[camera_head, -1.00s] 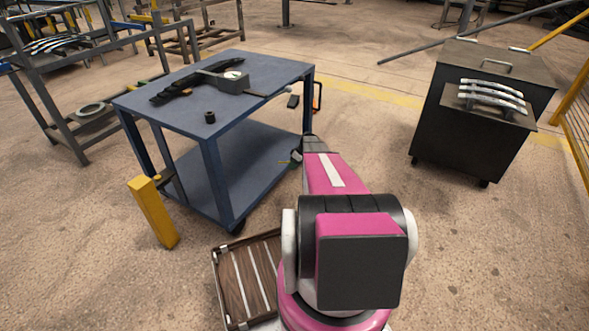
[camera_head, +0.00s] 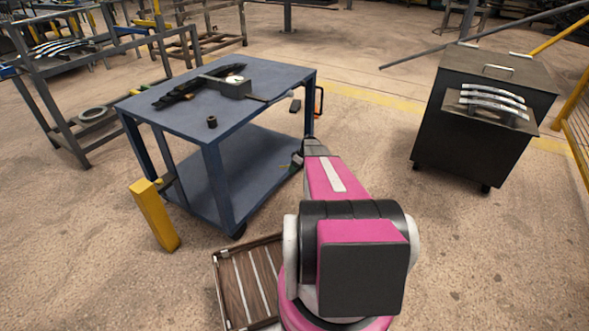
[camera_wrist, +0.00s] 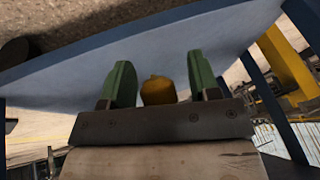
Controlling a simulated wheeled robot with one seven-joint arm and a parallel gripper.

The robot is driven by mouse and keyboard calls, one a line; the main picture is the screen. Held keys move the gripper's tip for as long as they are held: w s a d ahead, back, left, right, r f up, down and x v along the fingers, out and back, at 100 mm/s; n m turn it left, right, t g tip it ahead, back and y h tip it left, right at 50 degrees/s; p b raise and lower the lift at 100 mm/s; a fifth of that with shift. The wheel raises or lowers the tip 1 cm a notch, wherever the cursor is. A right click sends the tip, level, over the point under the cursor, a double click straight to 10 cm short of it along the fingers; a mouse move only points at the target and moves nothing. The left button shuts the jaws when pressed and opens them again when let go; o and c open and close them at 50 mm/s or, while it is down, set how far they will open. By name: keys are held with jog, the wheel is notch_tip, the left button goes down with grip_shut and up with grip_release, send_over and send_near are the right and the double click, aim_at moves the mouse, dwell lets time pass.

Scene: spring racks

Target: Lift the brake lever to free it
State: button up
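The blue cart (camera_head: 230,110) stands left of my arm, with a flat top and a lower shelf. My gripper (camera_head: 294,161) is low beside the cart's right side, small and partly hidden in the head view. In the wrist view my gripper (camera_wrist: 160,85) has two green fingers set apart. A rounded yellow-orange knob (camera_wrist: 158,91) shows between them, probably the end of the brake lever. I see a gap on each side of it, so the fingers do not appear closed on it. The rest of that lever is hidden.
A yellow post (camera_head: 154,216) stands at the cart's left front. On the cart top lie a dark tool assembly (camera_head: 205,88) and a small black cylinder (camera_head: 212,122). A dark wheeled cabinet (camera_head: 480,120) stands right. Floor between is clear.

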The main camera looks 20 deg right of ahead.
jog(key=v, duration=1)
jog(key=shift+d+r, duration=0.15)
jog(key=shift+r, duration=0.25)
jog(key=s+a+r+m+h, duration=0.1)
jog(key=s+a+r+m, duration=0.1)
jog(key=s+a+r, duration=0.3)
jog(key=s+a+r+m+g+h, duration=0.1)
jog(key=s+a+r, duration=0.4)
jog(key=s+a, duration=0.9)
jog(key=s+a+r+m+h, duration=0.3)
jog(key=s+a+r+m, duration=0.2)
jog(key=s+a, duration=0.5)
jog(key=shift+s+r, duration=0.3)
jog(key=shift+s, duration=0.35)
jog(key=shift+a, duration=0.15)
